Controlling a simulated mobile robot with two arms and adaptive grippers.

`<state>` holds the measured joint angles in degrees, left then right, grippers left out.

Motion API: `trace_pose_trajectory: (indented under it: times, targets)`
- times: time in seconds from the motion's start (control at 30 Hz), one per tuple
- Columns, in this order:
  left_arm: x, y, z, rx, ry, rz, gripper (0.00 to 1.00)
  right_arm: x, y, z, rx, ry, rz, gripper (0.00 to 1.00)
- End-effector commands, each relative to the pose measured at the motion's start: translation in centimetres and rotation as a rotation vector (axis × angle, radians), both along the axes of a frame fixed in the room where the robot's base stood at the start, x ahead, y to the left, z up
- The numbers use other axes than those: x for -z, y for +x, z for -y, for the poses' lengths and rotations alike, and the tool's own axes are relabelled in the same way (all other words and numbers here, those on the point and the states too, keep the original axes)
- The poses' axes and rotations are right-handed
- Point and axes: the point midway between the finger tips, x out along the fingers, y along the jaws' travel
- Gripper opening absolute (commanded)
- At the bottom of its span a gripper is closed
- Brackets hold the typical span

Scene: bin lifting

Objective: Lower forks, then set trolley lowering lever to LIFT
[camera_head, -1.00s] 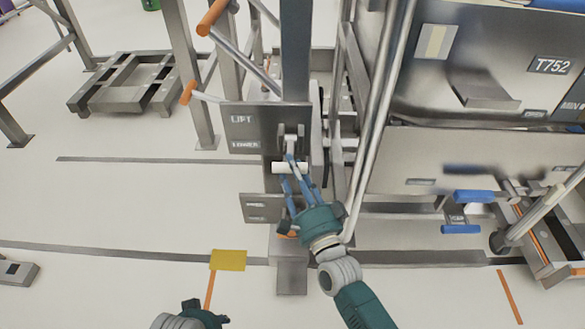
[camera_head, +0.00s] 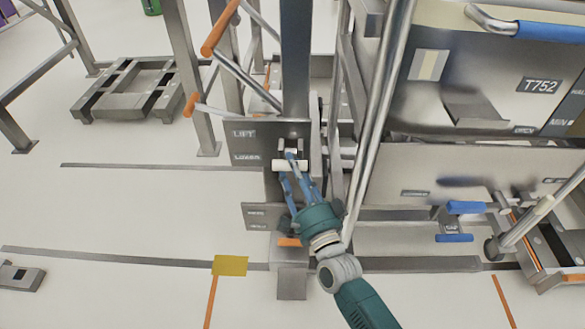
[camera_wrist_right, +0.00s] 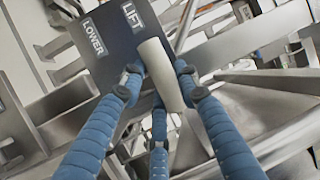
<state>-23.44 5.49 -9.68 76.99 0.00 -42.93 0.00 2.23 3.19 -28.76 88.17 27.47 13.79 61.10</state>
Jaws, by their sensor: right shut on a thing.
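The white lever handle (camera_head: 283,166) shows in the head view in front of the dark plate marked LIFT and LOWER (camera_head: 268,131). It is just below the level of the LOWER label. My right gripper (camera_head: 294,176) is shut on the handle. In the right wrist view the pale handle (camera_wrist_right: 165,75) runs between the blue fingers of my right gripper (camera_wrist_right: 158,76), close to the LIFT label. I cannot make out the forks clearly. My left gripper is out of view.
A steel bin marked T752 (camera_head: 475,80) stands right of the post (camera_head: 296,60). Orange-ended handles (camera_head: 220,30) jut out above left of the plate. A low metal frame (camera_head: 130,88) lies at back left. The left floor is mostly clear.

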Motion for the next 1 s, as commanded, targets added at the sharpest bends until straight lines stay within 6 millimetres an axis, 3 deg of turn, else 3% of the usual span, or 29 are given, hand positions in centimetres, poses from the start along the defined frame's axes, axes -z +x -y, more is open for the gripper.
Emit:
trace_pose_trajectory:
  times: [0.03,0.37,0.4,0.5,1.0]
  targets:
    - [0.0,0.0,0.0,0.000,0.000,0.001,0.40,-0.9,0.1,0.0,0.001,0.008,0.014,0.00]
    - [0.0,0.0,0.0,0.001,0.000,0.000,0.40,-1.1,0.2,0.0,0.003,0.009,0.018,0.00]
    - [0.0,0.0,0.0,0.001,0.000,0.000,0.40,-1.1,0.2,0.0,0.003,0.009,0.018,0.35]
    - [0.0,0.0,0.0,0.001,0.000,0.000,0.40,-1.1,0.2,0.0,0.002,0.010,0.018,0.52]
    - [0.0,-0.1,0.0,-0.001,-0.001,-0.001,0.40,-0.3,-0.8,0.3,0.000,0.004,0.007,0.52]
